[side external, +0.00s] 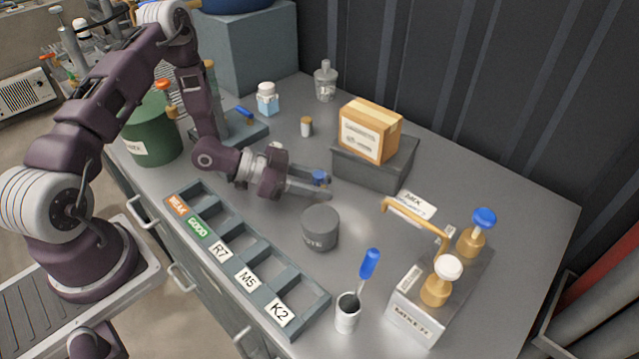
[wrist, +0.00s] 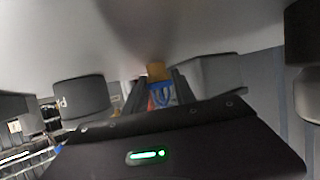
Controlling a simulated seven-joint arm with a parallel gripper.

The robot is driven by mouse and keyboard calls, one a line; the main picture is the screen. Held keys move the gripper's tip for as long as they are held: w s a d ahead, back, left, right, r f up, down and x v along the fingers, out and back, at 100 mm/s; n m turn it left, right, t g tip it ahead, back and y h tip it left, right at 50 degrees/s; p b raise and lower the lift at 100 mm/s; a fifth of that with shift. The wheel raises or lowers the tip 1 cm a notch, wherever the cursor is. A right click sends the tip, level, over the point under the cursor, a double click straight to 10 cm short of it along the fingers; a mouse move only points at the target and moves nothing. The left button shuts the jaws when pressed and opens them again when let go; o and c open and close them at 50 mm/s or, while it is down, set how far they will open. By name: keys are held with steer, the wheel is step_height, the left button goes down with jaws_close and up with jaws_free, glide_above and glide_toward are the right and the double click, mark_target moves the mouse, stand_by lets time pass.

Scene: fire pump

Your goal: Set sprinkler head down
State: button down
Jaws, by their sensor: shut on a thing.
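My gripper (side external: 324,185) is shut on a small sprinkler head (side external: 320,177) with a blue part, held over the bench in the side view. In the wrist view, the sprinkler head (wrist: 160,92) shows blue and brass between the two dark fingers (wrist: 158,96). Fingers hide much of it. The grey-blue sorting rack (side external: 262,262) lies along the near bench edge, with slots labelled WEAK, GOOD, R7, M5 and K2. I see nothing in its slots. A dark round pot (side external: 320,229) stands just in front of my gripper; its lettering is only partly readable.
A grey box (side external: 370,170) bearing a cardboard carton (side external: 369,131) stands behind my gripper. At the right are a metal block (side external: 415,300) with brass fittings and a cup (side external: 347,313) holding a blue-handled tool. A green bin (side external: 152,130) stands at the left.

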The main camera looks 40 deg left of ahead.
steer(key=c, duration=1)
jaws_free()
steer(key=shift+f, duration=0.1)
